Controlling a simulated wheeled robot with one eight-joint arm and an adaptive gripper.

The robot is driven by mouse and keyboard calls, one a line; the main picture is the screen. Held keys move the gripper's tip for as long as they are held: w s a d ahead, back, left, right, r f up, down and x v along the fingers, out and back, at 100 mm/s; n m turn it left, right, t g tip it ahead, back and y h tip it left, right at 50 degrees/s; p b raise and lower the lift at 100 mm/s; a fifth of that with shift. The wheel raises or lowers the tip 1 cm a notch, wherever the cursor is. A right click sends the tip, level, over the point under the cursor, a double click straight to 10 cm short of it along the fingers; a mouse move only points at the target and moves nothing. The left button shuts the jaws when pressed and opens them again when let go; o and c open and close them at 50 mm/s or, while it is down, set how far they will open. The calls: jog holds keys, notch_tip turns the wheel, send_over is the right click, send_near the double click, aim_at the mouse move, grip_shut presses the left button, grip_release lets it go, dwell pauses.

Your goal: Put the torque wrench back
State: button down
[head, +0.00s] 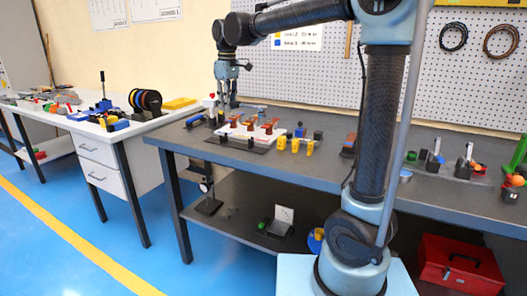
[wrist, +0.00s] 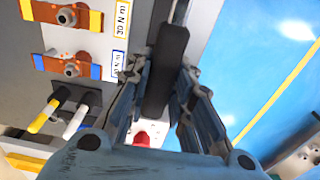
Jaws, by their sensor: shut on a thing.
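My gripper (wrist: 168,82) is shut on a dark, straight bar in the wrist view, which I take to be the handle of the torque wrench (wrist: 169,45). The bar runs up the picture between the two fingers. In the head view my gripper (head: 230,104) points down over the left end of the grey workbench (head: 330,172). The wrench cannot be told apart there. In the wrist view the bar lies over the bench edge, with blue floor to the right.
A pale plate with copper-coloured bars (head: 254,131) lies close to my gripper. A black holder with yellow and white handles (wrist: 62,108) and a red-topped thing (wrist: 142,137) are near. Yellow pieces (head: 295,145) stand right of the plate. A red toolbox (head: 460,265) sits below.

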jog(key=shift+w+d, duration=0.1)
jog(key=shift+f, duration=5.15)
jog(key=shift+s+d+f, duration=0.15)
jog(key=shift+s+f, duration=0.05)
jog(key=shift+f, duration=0.15)
jog(key=c, duration=1.4)
grip_release()
jog(key=shift+w+f, duration=0.2)
jog(key=shift+f, duration=0.1)
jog(key=shift+r, duration=0.25)
